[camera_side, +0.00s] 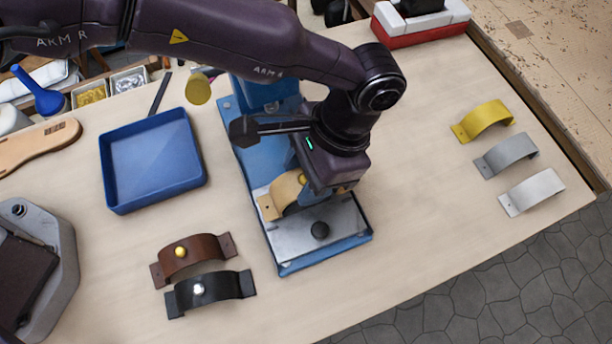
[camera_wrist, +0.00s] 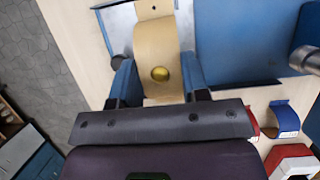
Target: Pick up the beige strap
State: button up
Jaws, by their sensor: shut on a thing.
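The beige strap (camera_side: 281,193) is a curved band with flat, holed ends and a round gold stud. It is at the blue press (camera_side: 325,258), over its metal plate; I cannot tell whether it touches the plate. In the wrist view the strap (camera_wrist: 155,38) runs up between the blue fingers of my gripper (camera_wrist: 160,78). My gripper (camera_side: 315,197) is shut on the strap, with one finger on each side near the stud. In the side view my gripper hides the strap's right part.
A blue tray (camera_side: 152,165) stands empty at left. Brown (camera_side: 192,257) and black (camera_side: 212,289) straps lie in front of it. Yellow (camera_side: 487,118), grey (camera_side: 507,155) and silver (camera_side: 533,190) straps lie at right. The table between press and right straps is clear.

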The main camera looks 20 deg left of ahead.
notch_tip(320, 180, up, 15)
jog(key=w+a+r+n+h, duration=0.3)
jog(key=w+a+r+n, duration=0.15)
jog(key=a+n, duration=0.4)
jog(key=w+a+r+n+h, duration=0.35)
jog(key=w+a+n, duration=0.25)
jog(key=a+n, duration=0.3)
jog(key=s+a+f+m+g+y, duration=0.1)
jog(key=s+a+f+m+y, duration=0.2)
jog(key=a+f, duration=0.5)
jog(key=s+a+f+m+y, duration=0.15)
jog(key=a+f+m, duration=0.4)
jog(key=a, duration=0.65)
jog(key=s+d+f+n+t+h, duration=0.1)
jog(key=s+d+f+n+h, duration=0.15)
jog(key=s+d+n, duration=0.4)
jog(key=s+d+f+n+h, duration=0.1)
jog(key=s+d+n+h, duration=0.25)
jog(key=d, duration=0.65)
jog(key=a+f+n+t+y, duration=0.25)
jog(key=a+n+t, duration=0.35)
jog(key=n, duration=1.1)
jog(key=shift+h, duration=0.45)
jog(key=shift+w+a+f, duration=0.1)
jog(key=shift+w+f, duration=0.1)
jog(key=shift+f, duration=1.8)
jog(key=shift+w+a+f, duration=0.1)
jog(key=shift+w+f, duration=0.1)
jog(key=shift+f, duration=1.8)
